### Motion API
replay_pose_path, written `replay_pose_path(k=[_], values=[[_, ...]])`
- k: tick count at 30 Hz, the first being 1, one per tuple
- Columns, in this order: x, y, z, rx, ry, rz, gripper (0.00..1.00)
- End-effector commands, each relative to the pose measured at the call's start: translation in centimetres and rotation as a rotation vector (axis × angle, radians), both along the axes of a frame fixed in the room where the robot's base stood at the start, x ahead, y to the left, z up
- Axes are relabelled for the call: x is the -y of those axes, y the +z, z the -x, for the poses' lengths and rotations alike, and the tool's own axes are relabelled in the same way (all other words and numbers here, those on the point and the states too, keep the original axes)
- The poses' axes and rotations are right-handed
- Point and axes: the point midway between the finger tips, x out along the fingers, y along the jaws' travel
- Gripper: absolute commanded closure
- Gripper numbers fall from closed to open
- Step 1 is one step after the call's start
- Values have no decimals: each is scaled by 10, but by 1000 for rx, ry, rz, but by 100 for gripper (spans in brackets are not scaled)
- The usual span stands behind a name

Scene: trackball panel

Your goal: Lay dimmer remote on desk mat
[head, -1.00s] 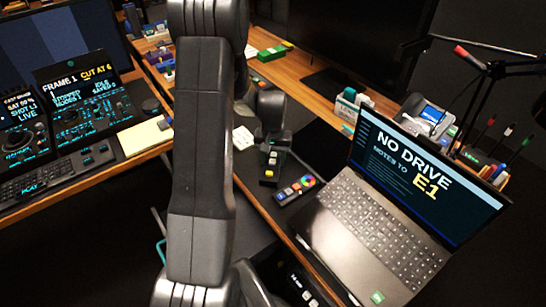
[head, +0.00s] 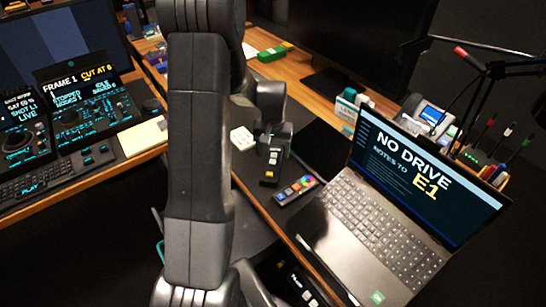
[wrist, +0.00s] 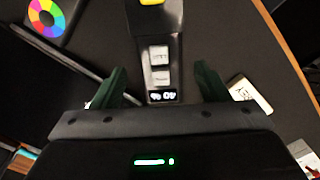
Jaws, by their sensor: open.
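The dimmer remote (head: 270,168) is a slim dark remote with a yellow button, pale buttons and a small lit display. It appears to lie flat on the dark grey desk mat (head: 251,178). The wrist view shows the remote (wrist: 160,52) upright in the picture, display end nearest me, with bare mat (wrist: 222,42) around it. My gripper (wrist: 160,84) is open, its dark green fingers apart on either side of the display end with gaps showing. In the head view, my gripper (head: 275,136) is over the remote's far end and partly hides it.
A black flat panel (head: 318,150) and an open laptop (head: 385,220) are on the right. The wooden desk edge (wrist: 290,50) borders the mat.

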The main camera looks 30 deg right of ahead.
Motion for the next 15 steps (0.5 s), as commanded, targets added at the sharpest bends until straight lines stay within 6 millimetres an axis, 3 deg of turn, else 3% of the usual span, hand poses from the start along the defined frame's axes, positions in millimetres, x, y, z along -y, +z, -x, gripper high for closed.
replay_pose_path(k=[6, 15], values=[[1, 51, -1, 4, 0, 3, 32], [0, 86, 0, 1, 0, 1, 32]])
